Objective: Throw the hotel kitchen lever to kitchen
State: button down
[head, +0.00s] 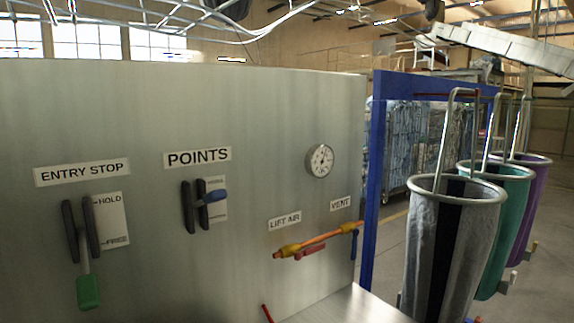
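A metal panel (150,120) fills the left and middle of the head view. No lever is legibly marked hotel or kitchen. My gripper is not in view.
Left is the ENTRY STOP lever with a green grip (88,292), hanging down at FREE. Right are a gauge (320,160) and a yellow-orange LIFT AIR valve handle (310,241). A blue post (374,180) and hanging grey, green and purple bags (425,240) stand beyond.

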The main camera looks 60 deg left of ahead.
aim_at(215, 196)
jog(key=u, duration=0.05)
jog(key=i, duration=0.8)
jog(key=u, duration=3.8)
